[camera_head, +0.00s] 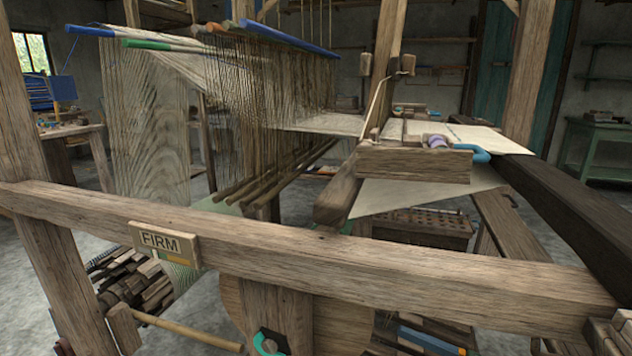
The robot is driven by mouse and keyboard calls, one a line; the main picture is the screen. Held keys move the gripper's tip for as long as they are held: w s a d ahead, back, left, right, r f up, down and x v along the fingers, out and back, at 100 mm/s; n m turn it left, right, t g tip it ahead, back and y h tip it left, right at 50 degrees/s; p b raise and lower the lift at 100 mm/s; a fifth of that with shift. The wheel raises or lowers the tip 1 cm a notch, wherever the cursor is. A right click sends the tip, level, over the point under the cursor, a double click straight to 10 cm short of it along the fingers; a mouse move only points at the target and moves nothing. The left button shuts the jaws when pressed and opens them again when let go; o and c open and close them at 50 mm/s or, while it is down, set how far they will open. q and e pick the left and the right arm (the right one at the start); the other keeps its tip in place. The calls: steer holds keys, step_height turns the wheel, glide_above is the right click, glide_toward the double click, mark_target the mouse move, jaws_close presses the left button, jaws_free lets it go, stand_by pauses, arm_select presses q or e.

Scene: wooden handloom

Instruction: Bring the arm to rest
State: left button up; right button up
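Neither of my arms nor my grippers can be made out in the head view. The wooden handloom (330,245) fills the middle of the picture, with a long front rail running across it. Pale warp threads (150,130) hang at its left, and dense brown heddle strands (260,110) hang in the middle. A wooden box-like beam end (413,163) stands right of centre, with a lavender round piece (438,141) and a teal curved piece (475,153) on it.
A sign reading FIRM (162,241) is fixed on the front rail. Stacked wood pieces (135,280) lie on the floor at lower left. A dark beam (565,200) runs along the right. A green table (595,140) stands at the back right. Open grey floor shows at lower left.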

steer(key=w+a+f+m+t+h, duration=0.4)
steer(key=f+m+t+h, duration=0.2)
steer(key=s+d+f+m+g+h, duration=0.4)
steer(key=s+f+m+g+h, duration=0.2)
steer(key=s+f+h, duration=0.6)
arm_select(q)
steer(key=s+r+p, duration=0.3)
steer(key=r+p, duration=1)
steer(key=p, duration=0.1)
steer(key=s+d+r+g+p, duration=0.1)
steer(key=s+r+p, duration=0.2)
steer(key=r+p, duration=1)
steer(key=shift+s+d+p, duration=0.2)
steer(key=shift+s+p, duration=0.1)
steer(key=shift+p, duration=0.6)
arm_select(e)
steer(key=s+d+g, duration=0.2)
steer(key=s+g, duration=0.1)
steer(key=s, duration=0.9)
steer(key=s+d+f+n+g, duration=0.1)
steer(key=s+g, duration=0.3)
steer(key=s, duration=0.9)
steer(key=shift+s+d+f, duration=0.2)
steer(key=shift+d, duration=0.15)
